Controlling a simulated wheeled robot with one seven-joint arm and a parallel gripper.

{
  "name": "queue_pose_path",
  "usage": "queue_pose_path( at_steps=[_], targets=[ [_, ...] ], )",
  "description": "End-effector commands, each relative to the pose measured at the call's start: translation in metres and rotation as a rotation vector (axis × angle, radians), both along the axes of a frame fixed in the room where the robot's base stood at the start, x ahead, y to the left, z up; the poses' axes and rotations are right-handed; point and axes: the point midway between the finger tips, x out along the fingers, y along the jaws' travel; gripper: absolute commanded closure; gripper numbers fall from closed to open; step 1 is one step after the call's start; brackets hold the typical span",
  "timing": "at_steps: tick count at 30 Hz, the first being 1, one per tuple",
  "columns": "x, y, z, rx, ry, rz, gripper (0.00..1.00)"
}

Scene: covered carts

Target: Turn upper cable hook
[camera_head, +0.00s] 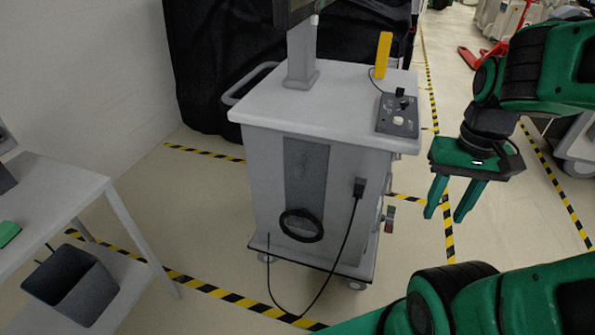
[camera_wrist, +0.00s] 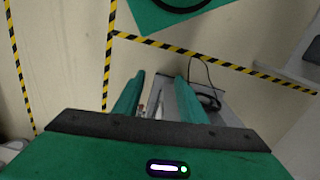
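A grey cart (camera_head: 265,180) stands in the middle of the head view. A dark plug (camera_head: 360,187) sits on its front panel, and a black cable (camera_head: 343,245) hangs from it to the floor. A black ring-shaped piece (camera_head: 301,226) is low on the front. Small fittings (camera_head: 389,217) with red and green parts stick out on the cart's right side; I cannot tell which, if any, is the upper cable hook. My gripper (camera_head: 444,217) points down to the right of the cart, apart from it. Its fingers (camera_wrist: 160,78) are spread, with nothing held between them.
A control box (camera_head: 398,115) and a yellow upright piece (camera_head: 383,55) are on the cart top. A white table (camera_head: 60,185) with a dark bin (camera_head: 70,283) below is at left. Striped tape (camera_head: 235,298) marks the floor. Open floor lies right of the cart.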

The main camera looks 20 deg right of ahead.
Motion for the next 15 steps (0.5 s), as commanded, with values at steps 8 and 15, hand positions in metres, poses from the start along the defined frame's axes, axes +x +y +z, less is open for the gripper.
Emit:
queue_pose_path(
  at_steps=[8,15],
  targets=[
    [0.046,0.003,-0.042,-0.057,0.13,0.251,0.62],
    [0.086,0.01,-0.086,-0.164,0.258,0.524,0.62]
  ],
)
